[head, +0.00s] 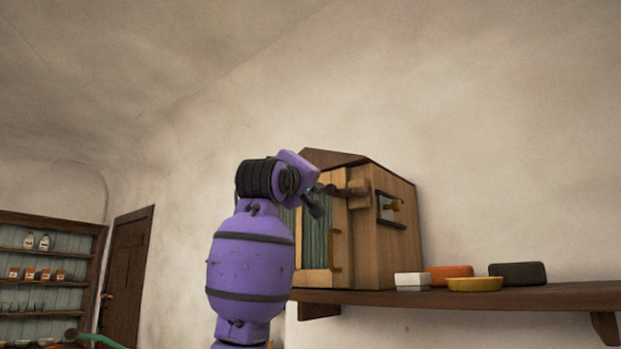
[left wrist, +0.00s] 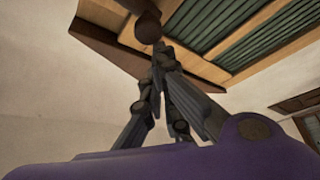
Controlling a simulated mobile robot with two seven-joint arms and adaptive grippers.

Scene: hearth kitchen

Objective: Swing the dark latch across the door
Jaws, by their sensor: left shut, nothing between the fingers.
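A wooden, house-shaped cabinet (head: 385,235) stands on a wall shelf, its green slatted door (head: 315,240) facing left. A brown latch piece (head: 357,188) juts out at the upper front edge of the cabinet. In the left wrist view its dark rounded end (left wrist: 148,28) shows just beyond my fingertips. My left gripper (head: 324,190) is shut and empty, close beside the latch at the cabinet's front; it also shows in the left wrist view (left wrist: 158,58). I cannot tell whether the fingers touch the latch. My purple left arm covers part of the door. My right gripper is out of view.
The shelf (head: 560,297) also holds a white box (head: 412,281), an orange block (head: 450,271), a yellow dish (head: 475,284) and a dark block (head: 517,273), right of the cabinet. A brown room door (head: 126,270) and shelving with jars (head: 45,262) stand far left.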

